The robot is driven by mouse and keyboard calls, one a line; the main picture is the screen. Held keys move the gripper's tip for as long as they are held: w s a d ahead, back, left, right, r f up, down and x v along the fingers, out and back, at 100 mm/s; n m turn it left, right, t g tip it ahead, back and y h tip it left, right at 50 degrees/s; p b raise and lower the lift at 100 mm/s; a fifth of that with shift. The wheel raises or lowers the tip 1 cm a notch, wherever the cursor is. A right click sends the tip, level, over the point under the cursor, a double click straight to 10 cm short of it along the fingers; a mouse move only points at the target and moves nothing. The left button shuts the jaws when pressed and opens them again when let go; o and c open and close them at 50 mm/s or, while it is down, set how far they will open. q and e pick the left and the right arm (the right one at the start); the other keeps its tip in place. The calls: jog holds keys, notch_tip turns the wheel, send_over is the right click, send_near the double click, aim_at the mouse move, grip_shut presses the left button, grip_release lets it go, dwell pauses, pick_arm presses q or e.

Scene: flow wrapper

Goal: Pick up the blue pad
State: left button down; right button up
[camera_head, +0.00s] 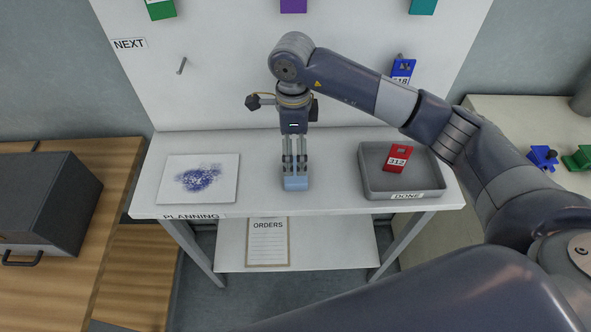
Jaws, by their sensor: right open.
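The blue pad (295,184) is a small light blue block on the white table, near the middle. My right gripper (295,168) points straight down at it from above. Its two fingers are open, with the tips right at the top of the pad. I cannot tell whether the fingertips touch the pad or reach down its sides. My left gripper is not in view.
A white board with a blue smudge (217,185) lies left on the table (261,160). A grey DONE tray (372,187) with a red tag (397,158) stands right. A blue tag (403,69) hangs on the back panel (226,75), behind my arm.

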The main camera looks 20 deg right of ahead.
aim_at(295, 169)
notch_tip(295, 169, down, 3)
jog(key=shift+r+p, duration=0.2)
jog(key=shift+p, duration=0.1)
jog(key=shift+f+p, duration=0.25)
jog(key=shift+p, duration=0.05)
jog(key=f+p, duration=0.2)
jog(key=f, duration=0.2)
jog(key=shift+d+f, duration=0.1)
jog(key=shift+d, duration=0.1)
jog(key=shift+f, duration=0.3)
jog(key=c, duration=1)
